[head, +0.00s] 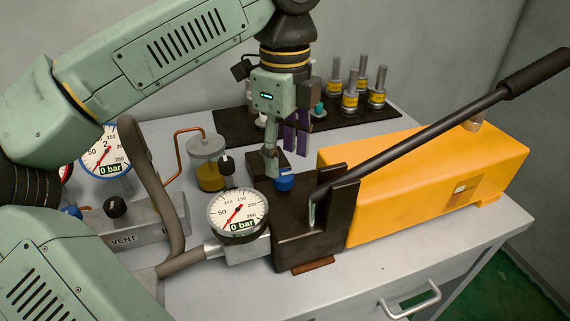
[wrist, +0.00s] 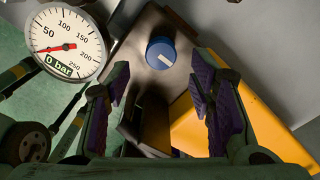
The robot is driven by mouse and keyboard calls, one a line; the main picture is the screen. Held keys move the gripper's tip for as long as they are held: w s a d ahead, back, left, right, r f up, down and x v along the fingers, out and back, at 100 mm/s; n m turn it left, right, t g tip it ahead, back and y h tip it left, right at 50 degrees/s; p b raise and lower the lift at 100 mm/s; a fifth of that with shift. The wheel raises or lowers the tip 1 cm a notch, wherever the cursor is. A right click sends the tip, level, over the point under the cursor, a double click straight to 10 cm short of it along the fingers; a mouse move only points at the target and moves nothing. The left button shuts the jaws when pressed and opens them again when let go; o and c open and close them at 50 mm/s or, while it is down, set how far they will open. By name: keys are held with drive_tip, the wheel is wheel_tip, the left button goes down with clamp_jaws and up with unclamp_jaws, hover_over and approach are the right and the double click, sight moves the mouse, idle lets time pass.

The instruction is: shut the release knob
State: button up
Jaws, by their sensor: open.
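A round blue knob (head: 284,183), which I take for the release knob, sits on the dark block of the hand pump (head: 420,185). In the wrist view the knob (wrist: 161,52) has a white mark running toward its lower right. My gripper (head: 283,153) points down just above the knob. In the wrist view its purple-padded fingers (wrist: 158,88) are spread apart with nothing between them. The knob shows beyond the fingertips, between their lines, and appears apart from them.
A pressure gauge (head: 238,213) reading 0 bar stands left of the knob. The long black pump lever (head: 420,135) slopes up to the right. A VENT block (head: 130,225) with a black knob is at left. Several metal fittings (head: 350,100) stand on a dark mat behind.

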sight(285, 175)
drive_tip(key=shift+f, duration=2.1)
drive_tip(key=shift+c, duration=0.3)
drive_tip(key=c, duration=1.1)
